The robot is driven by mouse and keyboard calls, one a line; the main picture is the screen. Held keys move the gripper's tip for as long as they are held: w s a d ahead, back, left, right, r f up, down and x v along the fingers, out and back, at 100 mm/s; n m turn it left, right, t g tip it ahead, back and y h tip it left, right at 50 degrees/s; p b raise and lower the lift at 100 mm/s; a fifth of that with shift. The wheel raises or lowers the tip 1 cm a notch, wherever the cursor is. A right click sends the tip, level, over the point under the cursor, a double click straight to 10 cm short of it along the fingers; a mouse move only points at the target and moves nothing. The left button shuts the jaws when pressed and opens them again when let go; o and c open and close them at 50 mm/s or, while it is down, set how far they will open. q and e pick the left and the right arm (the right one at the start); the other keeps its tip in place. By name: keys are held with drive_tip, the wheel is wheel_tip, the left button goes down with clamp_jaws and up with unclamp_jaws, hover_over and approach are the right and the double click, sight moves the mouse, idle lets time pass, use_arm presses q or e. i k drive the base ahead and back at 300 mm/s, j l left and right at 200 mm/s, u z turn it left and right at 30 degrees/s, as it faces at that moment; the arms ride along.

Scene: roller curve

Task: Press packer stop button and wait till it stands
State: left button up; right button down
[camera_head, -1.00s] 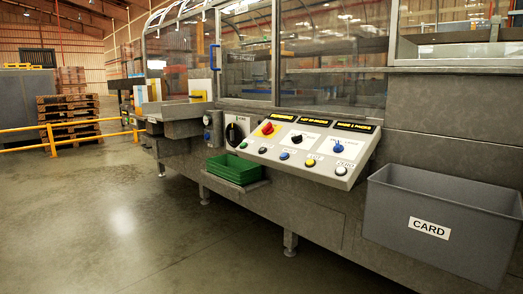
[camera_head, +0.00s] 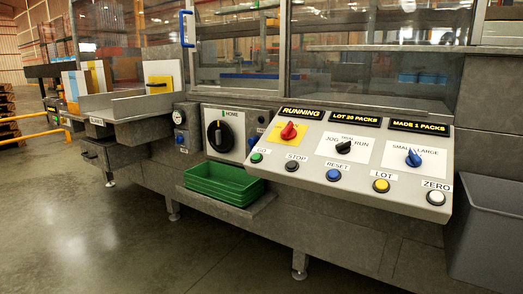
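The packer's sloped control panel (camera_head: 345,158) is at the centre right of the head view. Its black stop button (camera_head: 292,166) sits in the lower row, under the label STOP, between the green GO button (camera_head: 256,157) and the blue RESET button (camera_head: 333,175). The status display (camera_head: 302,113) reads RUNNING. The other displays read LOT 20 PACKS (camera_head: 354,118) and MADE 1 PACKS (camera_head: 419,127). Neither of my grippers shows in this view.
A red knob (camera_head: 289,131), a JOG/RUN knob (camera_head: 343,147) and a SMALL/LARGE knob (camera_head: 413,158) sit above the buttons. A green tray (camera_head: 222,183) is on a ledge below left. A grey bin (camera_head: 490,235) stands at the right. The floor in front is clear.

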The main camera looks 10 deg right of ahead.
sight(291, 165)
drive_tip(key=i+j, duration=0.35)
drive_tip(key=i+j+z, duration=0.15)
drive_tip(key=i+j, duration=0.15)
drive_tip(key=j, duration=0.25)
drive_tip(key=i+j, duration=0.35)
drive_tip(key=j, duration=0.15)
